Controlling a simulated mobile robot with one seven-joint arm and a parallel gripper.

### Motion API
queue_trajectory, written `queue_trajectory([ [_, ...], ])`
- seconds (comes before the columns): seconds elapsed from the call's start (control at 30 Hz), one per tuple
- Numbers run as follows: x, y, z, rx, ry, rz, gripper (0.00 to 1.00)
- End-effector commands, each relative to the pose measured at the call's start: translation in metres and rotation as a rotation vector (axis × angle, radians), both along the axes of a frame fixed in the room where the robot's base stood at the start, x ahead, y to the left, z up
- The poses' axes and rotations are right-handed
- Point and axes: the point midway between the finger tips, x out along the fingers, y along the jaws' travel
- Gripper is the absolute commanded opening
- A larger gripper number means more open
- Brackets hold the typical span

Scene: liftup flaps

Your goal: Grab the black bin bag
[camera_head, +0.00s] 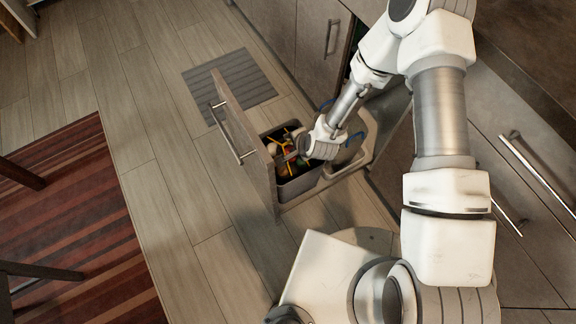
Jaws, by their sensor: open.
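A pull-out drawer (241,147) stands open from the cabinets, with a grey bin (300,186) just behind its front panel. Inside the bin is what looks like the black bin bag (292,126), with yellow strips and several colourful items showing. My gripper (288,157) is open and reaches into the top of the bin from the right. Its fingers are small and dark in this view, and I cannot tell whether they touch the bag. My wrist hides the right part of the bin.
A second grey container (352,152) sits deeper in the drawer, partly behind my arm. Cabinet fronts with bar handles (537,172) line the right. A dark floor grate (230,87) lies beyond the drawer. A striped red rug (75,215) and open wood floor lie to the left.

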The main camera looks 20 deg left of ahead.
Motion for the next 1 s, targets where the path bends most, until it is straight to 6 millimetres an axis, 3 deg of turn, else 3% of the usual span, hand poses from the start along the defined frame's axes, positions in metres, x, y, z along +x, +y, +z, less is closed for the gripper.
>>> queue_trajectory([
  [0.43, 0.018, 0.018, -0.043, 0.0, 0.0, 0.001, 0.47],
  [0.73, 0.021, 0.021, -0.046, -0.001, 0.001, 0.0, 0.47],
  [0.77, 0.021, 0.021, -0.046, -0.001, 0.001, 0.0, 0.45],
  [1.0, 0.021, 0.021, -0.046, 0.0, 0.0, 0.0, 0.02],
])
